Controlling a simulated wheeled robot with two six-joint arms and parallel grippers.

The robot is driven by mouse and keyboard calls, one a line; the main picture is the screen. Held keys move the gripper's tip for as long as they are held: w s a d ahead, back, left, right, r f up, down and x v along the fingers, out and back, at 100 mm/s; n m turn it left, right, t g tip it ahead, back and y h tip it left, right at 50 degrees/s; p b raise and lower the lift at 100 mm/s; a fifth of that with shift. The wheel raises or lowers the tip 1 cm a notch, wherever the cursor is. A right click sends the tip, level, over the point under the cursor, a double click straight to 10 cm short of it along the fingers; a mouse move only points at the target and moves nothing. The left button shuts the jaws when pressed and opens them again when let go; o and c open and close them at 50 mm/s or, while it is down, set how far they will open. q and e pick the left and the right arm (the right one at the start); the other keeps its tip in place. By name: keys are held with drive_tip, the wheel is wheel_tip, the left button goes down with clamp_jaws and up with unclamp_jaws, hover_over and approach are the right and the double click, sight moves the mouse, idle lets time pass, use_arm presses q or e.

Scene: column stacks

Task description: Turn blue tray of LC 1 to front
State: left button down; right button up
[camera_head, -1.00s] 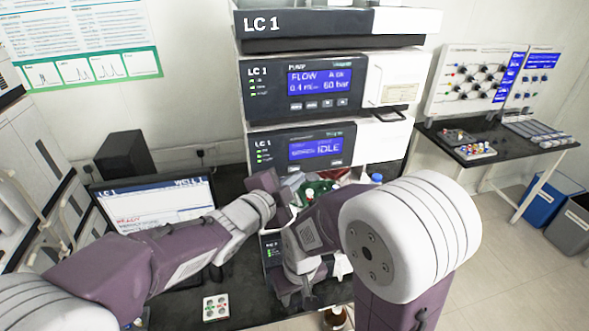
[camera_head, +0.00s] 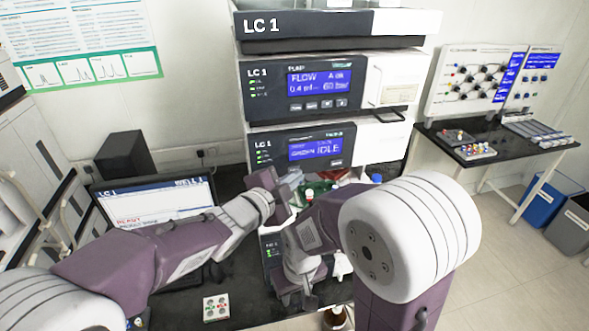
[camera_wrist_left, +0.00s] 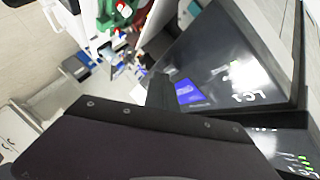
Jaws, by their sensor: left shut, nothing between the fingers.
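The LC 1 stack stands in the middle of the head view, with a pump module (camera_head: 368,83) above a second module (camera_head: 354,146) whose screen reads IDLE. My left gripper (camera_head: 280,187) is in front of the stack's open lower section. It is shut and empty; its finger (camera_wrist_left: 160,92) shows in the left wrist view, close to a dark LC 1 panel. I cannot make out the blue tray in either view; my arms cover much of the lower section. My right gripper (camera_head: 298,295) hangs lower, in front of the stack above the bench. Its finger gap is unclear.
Bottles with green, red and blue caps (camera_head: 377,179) stand behind my right arm. A monitor (camera_head: 150,203) and a black box (camera_head: 123,157) are at left. A side table (camera_head: 540,150) stands at right.

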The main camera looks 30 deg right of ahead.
use_arm(q)
drive_tip(key=shift+w+d, duration=0.1)
drive_tip(key=shift+w, duration=0.3)
idle(0.8)
drive_tip(key=shift+s+a+b, duration=0.2)
drive_tip(key=shift+s+b, duration=0.35)
drive_tip(key=shift+s, duration=0.3)
drive_tip(key=s+b, duration=0.2)
drive_tip(key=s+a+b, duration=0.1)
drive_tip(key=s+b, duration=0.1)
drive_tip(key=s, duration=0.1)
